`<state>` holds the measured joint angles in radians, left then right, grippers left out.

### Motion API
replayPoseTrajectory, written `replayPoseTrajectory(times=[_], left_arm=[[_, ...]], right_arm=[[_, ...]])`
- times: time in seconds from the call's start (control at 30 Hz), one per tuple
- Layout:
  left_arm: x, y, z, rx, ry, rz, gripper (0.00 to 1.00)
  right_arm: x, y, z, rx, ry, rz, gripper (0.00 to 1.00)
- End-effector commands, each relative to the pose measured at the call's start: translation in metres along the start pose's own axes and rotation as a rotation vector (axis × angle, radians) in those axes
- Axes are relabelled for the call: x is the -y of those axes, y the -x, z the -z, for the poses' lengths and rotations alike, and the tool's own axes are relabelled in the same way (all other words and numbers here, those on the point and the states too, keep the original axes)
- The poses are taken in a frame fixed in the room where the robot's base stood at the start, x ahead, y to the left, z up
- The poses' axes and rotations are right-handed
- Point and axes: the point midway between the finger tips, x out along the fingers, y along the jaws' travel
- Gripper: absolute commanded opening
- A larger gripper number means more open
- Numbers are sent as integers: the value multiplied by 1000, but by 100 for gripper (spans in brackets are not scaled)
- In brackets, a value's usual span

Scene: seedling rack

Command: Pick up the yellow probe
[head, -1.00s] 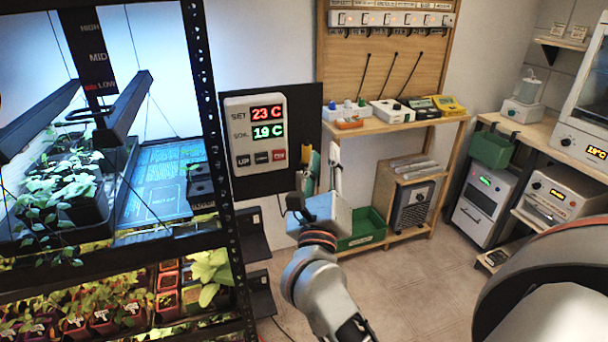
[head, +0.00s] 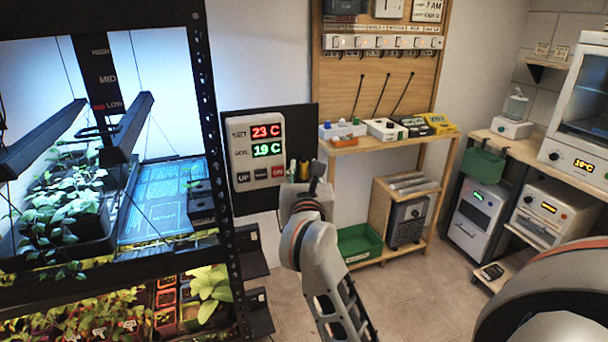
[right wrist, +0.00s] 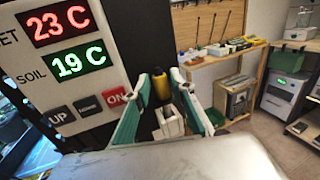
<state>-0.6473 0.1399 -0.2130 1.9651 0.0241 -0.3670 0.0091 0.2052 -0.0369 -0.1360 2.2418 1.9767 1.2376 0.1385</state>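The yellow probe (right wrist: 161,86) stands upright beside the dark panel in the right wrist view, between the tips of my right gripper's green-and-white fingers (right wrist: 161,78). The fingers are apart, and I see no contact with the probe. In the head view a small part of the yellow probe (head: 293,169) shows just above my right gripper (head: 302,190), whose body hides its fingers there. A dark upright piece (head: 304,169) stands right of the probe. A white block (right wrist: 168,122) lies between the fingers, nearer the camera. My left gripper is not in view.
A control box (head: 255,150) reading 23 C and 19 C is left of my right gripper, on a dark panel. The plant rack post (head: 212,150) stands further left. A wooden bench (head: 385,143) with small devices and a green bin (head: 358,243) are beyond, to the right.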

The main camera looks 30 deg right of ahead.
Motion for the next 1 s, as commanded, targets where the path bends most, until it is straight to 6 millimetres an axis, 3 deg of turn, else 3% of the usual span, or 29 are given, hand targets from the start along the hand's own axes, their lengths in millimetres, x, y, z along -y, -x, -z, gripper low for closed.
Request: replayPoseTrajectory(times=[0.3,0.33,0.4,0.43,0.8,1.0], left_arm=[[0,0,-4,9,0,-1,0],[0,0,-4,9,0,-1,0],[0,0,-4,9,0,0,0],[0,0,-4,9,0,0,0],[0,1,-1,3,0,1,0],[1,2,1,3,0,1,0]], right_arm=[[0,-8,0,0,1,0,24],[0,-8,0,0,1,0,22],[0,-8,1,0,1,0,3],[0,-8,1,0,1,0,0],[0,-8,-1,0,0,0,0],[0,-8,-14,2,-1,1,0]])
